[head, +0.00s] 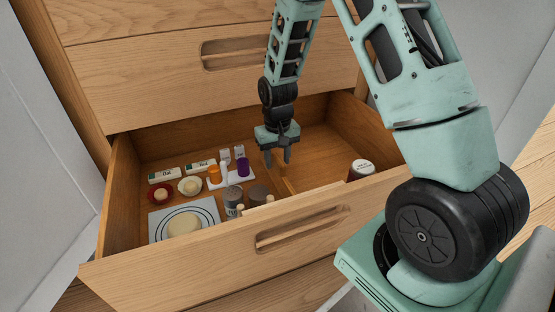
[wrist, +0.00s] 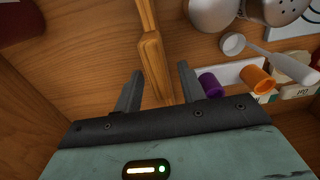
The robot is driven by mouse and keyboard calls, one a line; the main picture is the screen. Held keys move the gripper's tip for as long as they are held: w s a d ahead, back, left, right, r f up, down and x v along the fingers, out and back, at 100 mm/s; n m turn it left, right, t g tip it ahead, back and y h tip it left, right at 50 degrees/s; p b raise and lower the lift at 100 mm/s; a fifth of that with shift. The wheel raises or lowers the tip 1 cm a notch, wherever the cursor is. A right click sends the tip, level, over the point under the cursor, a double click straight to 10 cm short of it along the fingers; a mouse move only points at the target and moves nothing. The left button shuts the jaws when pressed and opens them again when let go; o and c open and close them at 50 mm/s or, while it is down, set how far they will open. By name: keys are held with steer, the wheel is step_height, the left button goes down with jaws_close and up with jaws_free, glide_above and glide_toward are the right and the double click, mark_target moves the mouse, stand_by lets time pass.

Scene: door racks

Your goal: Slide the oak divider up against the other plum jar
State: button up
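The oak divider (wrist: 152,55) is a thin wooden bar on the drawer floor; it also shows in the head view (head: 288,186), below my gripper. My gripper (wrist: 160,88) is open, with a finger on each side of the divider's near part and gaps beside it. In the head view my gripper (head: 278,162) points down into the drawer. A dark red jar with a white lid (head: 361,168) stands at the drawer's right, apart from the divider. A dark red shape (wrist: 18,18) at the wrist view's upper left looks like this jar. I cannot make out a second plum jar.
The open drawer (head: 180,267) has a front wall hiding part of its floor. Left of the divider are shakers (head: 233,200), a white tray with orange and purple containers (head: 243,168), small dishes (head: 190,186) and a plate mat (head: 205,208). Floor between divider and jar looks clear.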

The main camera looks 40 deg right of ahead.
jaws_close()
steer(key=s+d+p, duration=0.2)
steer(key=d+p, duration=0.2)
steer(key=d, duration=0.4)
steer(key=s+d+p, duration=0.2)
steer(key=d+p, duration=0.2)
steer(key=d, duration=0.4)
steer(key=shift+s+d, duration=0.25)
steer(key=shift+s, duration=0.1)
jaws_free()
